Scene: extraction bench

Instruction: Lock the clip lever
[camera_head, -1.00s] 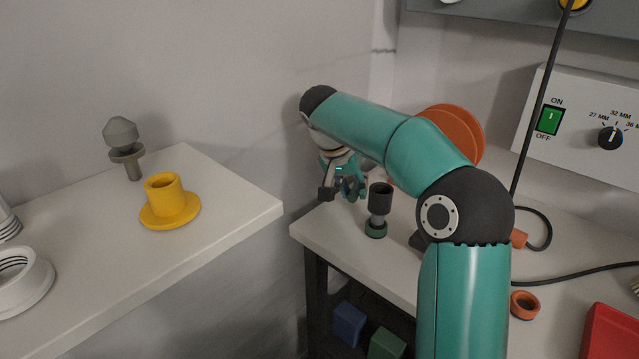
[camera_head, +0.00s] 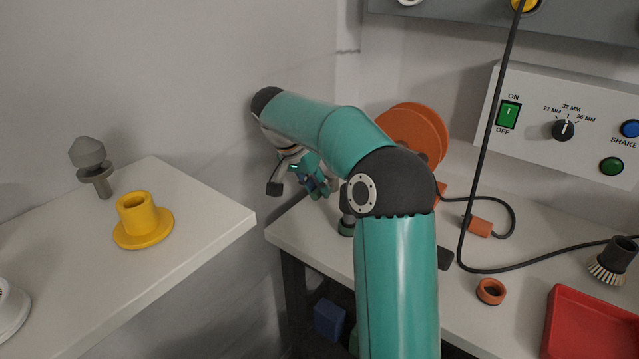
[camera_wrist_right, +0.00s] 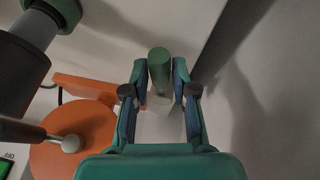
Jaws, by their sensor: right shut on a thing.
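My right gripper (camera_head: 315,184) hangs over the left back part of the right bench, in front of the grey wall. In the right wrist view my right gripper (camera_wrist_right: 160,78) has its blue-padded fingers around a green cylinder (camera_wrist_right: 160,62) with a pale part below it. I cannot tell for sure that this cylinder is the clip lever's handle. A thin grey rod with a ball knob (camera_wrist_right: 70,143) shows at lower left, in front of an orange disc (camera_wrist_right: 75,155). The orange disc (camera_head: 412,130) stands behind my right arm in the head view. My left gripper is out of view.
The control box (camera_head: 535,150), a black cable (camera_head: 480,170), an orange ring (camera_head: 491,291) and a red tray (camera_head: 590,325) lie to the right. A yellow flanged piece (camera_head: 142,221) stands on the left bench.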

